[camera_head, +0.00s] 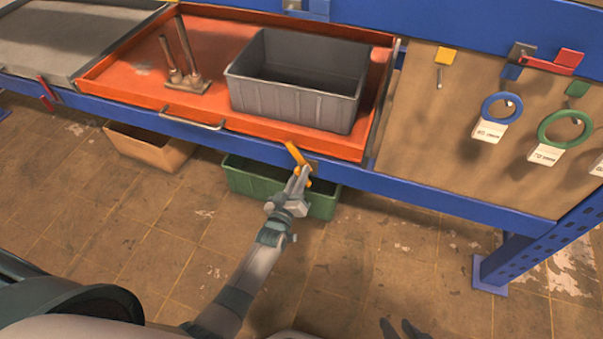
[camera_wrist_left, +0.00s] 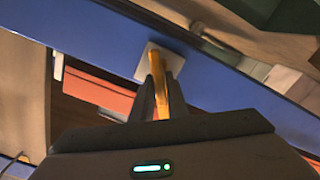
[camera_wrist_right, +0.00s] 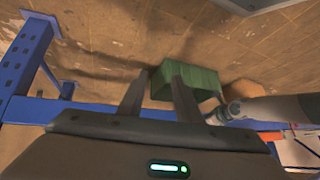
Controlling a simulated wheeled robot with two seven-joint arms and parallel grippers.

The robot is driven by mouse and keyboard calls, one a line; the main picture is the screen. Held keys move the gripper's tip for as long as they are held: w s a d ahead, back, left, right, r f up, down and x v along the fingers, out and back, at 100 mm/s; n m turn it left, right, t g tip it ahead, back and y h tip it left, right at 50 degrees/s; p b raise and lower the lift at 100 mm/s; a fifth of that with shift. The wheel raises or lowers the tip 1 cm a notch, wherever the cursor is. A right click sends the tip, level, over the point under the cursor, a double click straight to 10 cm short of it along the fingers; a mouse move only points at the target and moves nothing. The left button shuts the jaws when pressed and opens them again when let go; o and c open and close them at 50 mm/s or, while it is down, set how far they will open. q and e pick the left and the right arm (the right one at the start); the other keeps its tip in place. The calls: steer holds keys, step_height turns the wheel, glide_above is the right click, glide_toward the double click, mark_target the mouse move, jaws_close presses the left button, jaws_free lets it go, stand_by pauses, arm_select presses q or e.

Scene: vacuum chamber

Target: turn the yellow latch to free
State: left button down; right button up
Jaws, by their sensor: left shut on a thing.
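The yellow latch (camera_head: 296,154) is on the front blue beam, below the right part of the orange tray. Its upper end leans to the left in the head view. My left gripper (camera_head: 301,177) is shut on the latch's lower part. In the left wrist view, the latch (camera_wrist_left: 161,88) stands between the fingers in front of a pale square plate (camera_wrist_left: 160,61). The fingers hide part of it. My right gripper (camera_wrist_right: 157,92) is open and empty, its fingers apart; their dark tips show at the bottom edge of the head view.
A green crate (camera_head: 246,181) and a cardboard box (camera_head: 150,148) sit below the beam (camera_head: 420,190). A pegboard (camera_head: 430,130) with hanging tags is at right.

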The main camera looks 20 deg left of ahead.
arm_select(q)
steer(key=shift+a+f+n, duration=0.1)
steer(key=shift+a+n, duration=0.05)
steer(key=shift+n, duration=0.85)
steer(key=n, duration=0.2)
steer(key=shift+f+n, duration=0.15)
steer(key=shift+n, duration=0.15)
steer(key=n, duration=0.1)
steer(key=n+b, duration=0.1)
steer(key=shift+a+f+n, duration=0.1)
steer(key=shift+f+n, duration=0.1)
steer(key=shift+n, duration=0.2)
steer(key=shift+n+b, duration=0.35)
steer(key=shift+n, duration=0.45)
steer(key=shift+f+n, duration=0.1)
steer(key=shift+n, duration=0.6)
steer(key=shift+n+b, duration=0.45)
steer(key=shift+n, duration=0.15)
arm_select(e)
steer(key=shift+w+a+r+t+y, duration=0.35)
steer(key=shift+w+a+r+t, duration=0.4)
steer(key=shift+w+r+t, duration=0.15)
steer(key=shift+w+a+r+t+y, duration=0.35)
steer(key=shift+w+a+r+t, duration=0.4)
steer(key=shift+w, duration=0.25)
steer(key=shift+f, duration=0.1)
